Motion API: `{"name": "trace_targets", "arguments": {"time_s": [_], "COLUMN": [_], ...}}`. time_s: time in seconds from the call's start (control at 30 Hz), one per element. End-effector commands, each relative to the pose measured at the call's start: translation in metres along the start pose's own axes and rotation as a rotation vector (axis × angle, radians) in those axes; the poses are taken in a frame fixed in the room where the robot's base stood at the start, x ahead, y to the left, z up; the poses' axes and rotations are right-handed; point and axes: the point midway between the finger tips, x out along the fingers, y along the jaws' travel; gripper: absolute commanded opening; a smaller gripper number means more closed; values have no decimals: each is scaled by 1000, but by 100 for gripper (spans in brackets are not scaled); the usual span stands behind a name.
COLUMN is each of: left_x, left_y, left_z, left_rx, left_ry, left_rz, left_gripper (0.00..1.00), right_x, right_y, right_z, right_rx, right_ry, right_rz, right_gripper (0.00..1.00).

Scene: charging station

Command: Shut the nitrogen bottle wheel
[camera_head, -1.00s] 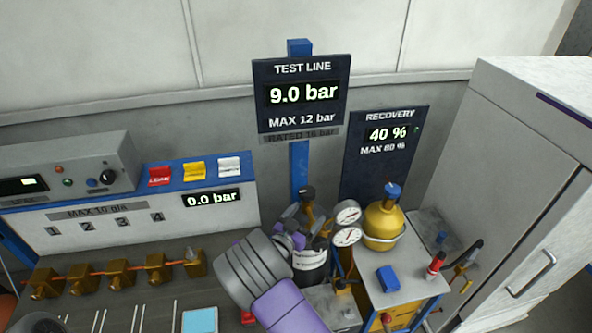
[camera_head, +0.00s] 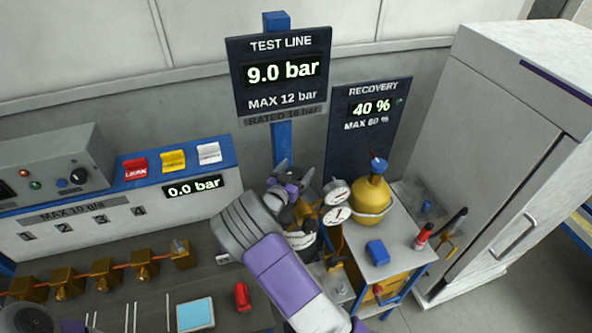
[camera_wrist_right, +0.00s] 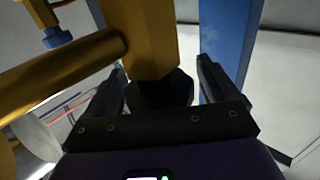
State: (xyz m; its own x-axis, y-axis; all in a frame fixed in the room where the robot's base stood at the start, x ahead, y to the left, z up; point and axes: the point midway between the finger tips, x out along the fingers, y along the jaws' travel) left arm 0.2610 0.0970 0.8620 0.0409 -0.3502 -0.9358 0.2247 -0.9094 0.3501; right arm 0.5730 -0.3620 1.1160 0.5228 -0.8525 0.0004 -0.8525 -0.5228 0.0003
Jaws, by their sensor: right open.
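The nitrogen bottle (camera_head: 302,241) is dark with a pale label and stands behind my right forearm in the head view. Its top is mostly hidden by my right gripper (camera_head: 294,176), which is at the valve. In the right wrist view a black wheel (camera_wrist_right: 160,92) sits at the end of a brass valve body (camera_wrist_right: 140,40). My right gripper (camera_wrist_right: 162,65) is open there, with one finger on each side of the wheel. Contact with the wheel cannot be made out. My left gripper is not seen.
Two round gauges (camera_head: 337,203) stand just right of the bottle. A yellow recovery cylinder (camera_head: 371,194) stands on the cart (camera_head: 405,258) beside it. The test line sign (camera_head: 282,72) on a blue post is behind. A bench with brass valves (camera_head: 104,272) is at left.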

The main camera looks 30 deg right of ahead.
Motion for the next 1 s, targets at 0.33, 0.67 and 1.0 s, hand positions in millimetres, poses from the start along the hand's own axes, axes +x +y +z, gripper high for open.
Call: {"name": "trace_targets", "arguments": {"time_s": [0.33,0.67,1.0], "left_x": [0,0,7], "left_y": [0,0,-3], "left_z": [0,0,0], "left_rx": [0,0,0], "left_ry": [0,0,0], "left_rz": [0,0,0], "left_gripper": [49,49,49], "right_x": [0,0,0], "right_y": [0,0,2], "right_z": [0,0,2], "right_rx": [0,1,4], "right_ry": [-1,-1,-2], "right_rz": [0,6,134], "right_gripper": [64,36,36]}}
